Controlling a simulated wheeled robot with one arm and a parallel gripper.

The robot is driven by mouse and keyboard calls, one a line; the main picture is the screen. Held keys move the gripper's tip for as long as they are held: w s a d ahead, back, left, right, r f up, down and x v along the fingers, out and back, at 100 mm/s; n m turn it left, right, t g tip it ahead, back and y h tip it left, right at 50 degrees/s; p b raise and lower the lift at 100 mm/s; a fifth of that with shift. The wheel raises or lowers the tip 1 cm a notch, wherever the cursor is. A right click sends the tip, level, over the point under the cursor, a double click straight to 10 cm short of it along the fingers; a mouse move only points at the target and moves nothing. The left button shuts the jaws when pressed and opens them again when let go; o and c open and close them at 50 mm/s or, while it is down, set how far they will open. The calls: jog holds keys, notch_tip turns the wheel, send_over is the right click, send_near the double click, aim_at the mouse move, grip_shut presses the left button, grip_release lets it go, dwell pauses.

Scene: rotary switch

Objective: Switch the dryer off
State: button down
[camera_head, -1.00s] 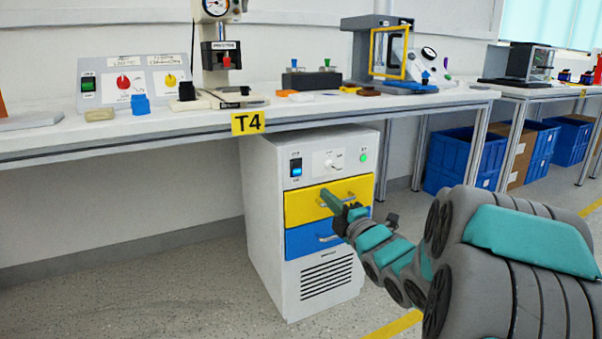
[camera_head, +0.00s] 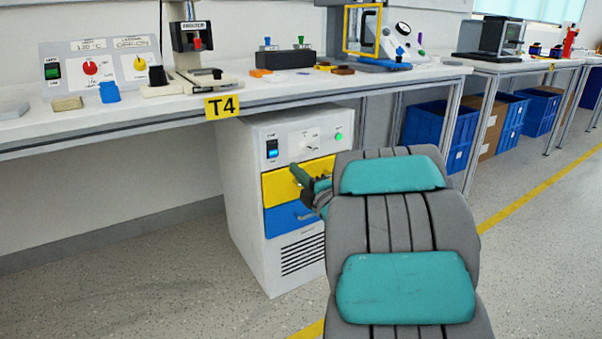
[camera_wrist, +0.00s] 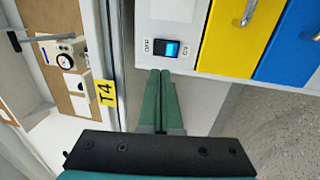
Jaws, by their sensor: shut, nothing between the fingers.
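A white cabinet (camera_head: 243,200) stands under the bench; I take it to be the dryer, though no readable name shows on it. Its top panel has a blue-lit rocker switch (camera_head: 272,149), a small white knob (camera_head: 312,141) and a green button (camera_head: 338,137). In the wrist view the rocker switch (camera_wrist: 171,48) is lit blue, with OFF and ON labels beside it. My gripper (camera_head: 293,168) is in front of the yellow drawer, below and right of the rocker switch. In the wrist view its green fingers (camera_wrist: 161,72) are together and empty, with their tips just short of the switch.
The bench (camera_head: 120,125) overhangs the cabinet, with a yellow T4 tag (camera_head: 221,107) on its edge. The yellow drawer (camera_head: 278,185) and blue drawer (camera_head: 284,220) have protruding handles. A control panel (camera_head: 102,65) with dials stands on the bench. Floor left of the cabinet is clear.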

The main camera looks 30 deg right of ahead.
aim_at(273, 145)
jog(key=w, duration=0.3)
jog(key=w+r, duration=0.1)
jog(key=w, duration=0.6)
jog(key=shift+w+a+r+b, duration=0.15)
jog(key=shift+r+b, duration=0.05)
jog(key=shift+b, duration=0.15)
jog(key=shift+r, duration=0.1)
jog(key=r+g+p, duration=0.1)
jog(key=r+p, duration=0.1)
jog(key=p, duration=0.1)
jog(key=shift+w+g+p, duration=0.3)
jog(key=shift+w+g, duration=0.05)
jog(key=shift+g, duration=0.05)
jog(key=shift+f+b, duration=0.6)
jog(key=shift+a, duration=0.1)
